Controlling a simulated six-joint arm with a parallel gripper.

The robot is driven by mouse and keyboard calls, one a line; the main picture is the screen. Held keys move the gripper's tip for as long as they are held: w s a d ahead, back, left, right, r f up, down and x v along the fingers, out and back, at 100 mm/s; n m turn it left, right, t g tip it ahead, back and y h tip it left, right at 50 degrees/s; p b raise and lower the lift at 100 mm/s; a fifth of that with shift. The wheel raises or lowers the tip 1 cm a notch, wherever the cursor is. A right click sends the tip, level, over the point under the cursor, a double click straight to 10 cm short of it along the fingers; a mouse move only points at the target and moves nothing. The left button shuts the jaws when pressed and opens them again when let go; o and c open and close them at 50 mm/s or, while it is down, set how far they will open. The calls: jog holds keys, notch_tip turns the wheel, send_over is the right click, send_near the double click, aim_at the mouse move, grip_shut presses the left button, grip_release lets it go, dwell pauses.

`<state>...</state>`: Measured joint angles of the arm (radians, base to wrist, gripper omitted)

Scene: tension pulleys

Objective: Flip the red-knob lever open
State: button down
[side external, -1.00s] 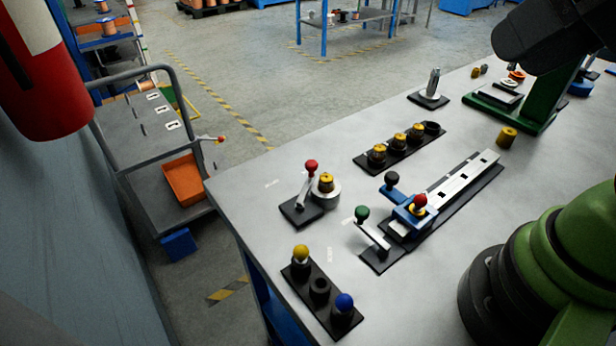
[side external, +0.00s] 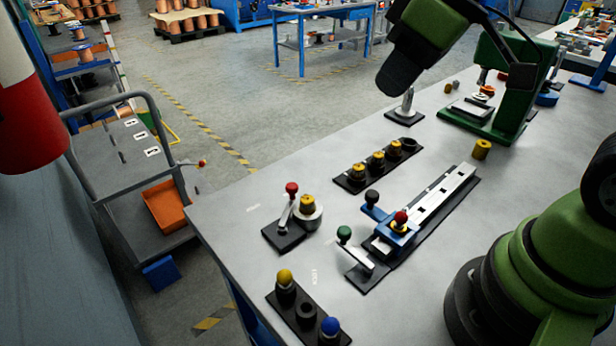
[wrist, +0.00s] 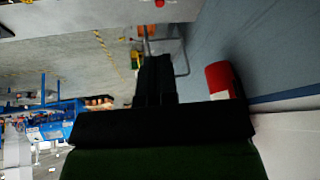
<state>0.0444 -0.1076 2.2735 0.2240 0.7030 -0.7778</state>
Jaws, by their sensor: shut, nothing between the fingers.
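The red-knob lever (side external: 288,208) stands on a black base near the table's left edge in the side view. Its arm rises from the base, leaning slightly, with the red knob on top. It is next to a round grey holder (side external: 308,215) with a yellow-topped piece. In the wrist view my gripper (wrist: 155,62) shows as dark fingers, shut and empty, away from the lever. A small red spot at the top edge of that view is too small to identify. The side view does not clearly show my fingertips.
A green-knob lever (side external: 355,250) and a blue slider (side external: 392,225) on a rail stand to the right. A rack with yellow and blue knobs (side external: 306,314) is in front; another rack (side external: 378,166) is behind. A red cylinder (wrist: 222,82) shows beside my gripper in the wrist view.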

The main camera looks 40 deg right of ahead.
jog(key=w+f+n+g, duration=0.1)
jog(key=w+f+n, duration=0.2)
jog(key=f, duration=0.2)
jog(key=w+d+f+n+g, duration=0.1)
jog(key=w+f+n, duration=0.1)
jog(key=f, duration=0.3)
jog(key=shift+w+d+f+n, duration=0.2)
jog(key=shift+w+f+n, duration=0.2)
jog(key=shift+w, duration=0.3)
send_near(288, 205)
jog(key=d+f, duration=0.1)
jog(key=s+d+f, duration=0.1)
jog(key=d, duration=0.1)
jog(key=d+f, duration=0.1)
jog(key=shift+s+d+f, duration=0.2)
jog(key=shift+s+d, duration=0.05)
jog(key=shift+s, duration=0.15)
jog(key=shift+w+a+f, duration=0.3)
jog(key=shift+w+a, duration=0.25)
jog(key=shift+w+a+f, duration=0.15)
jog(key=shift+w+a, duration=0.75)
jog(key=shift+w, duration=0.05)
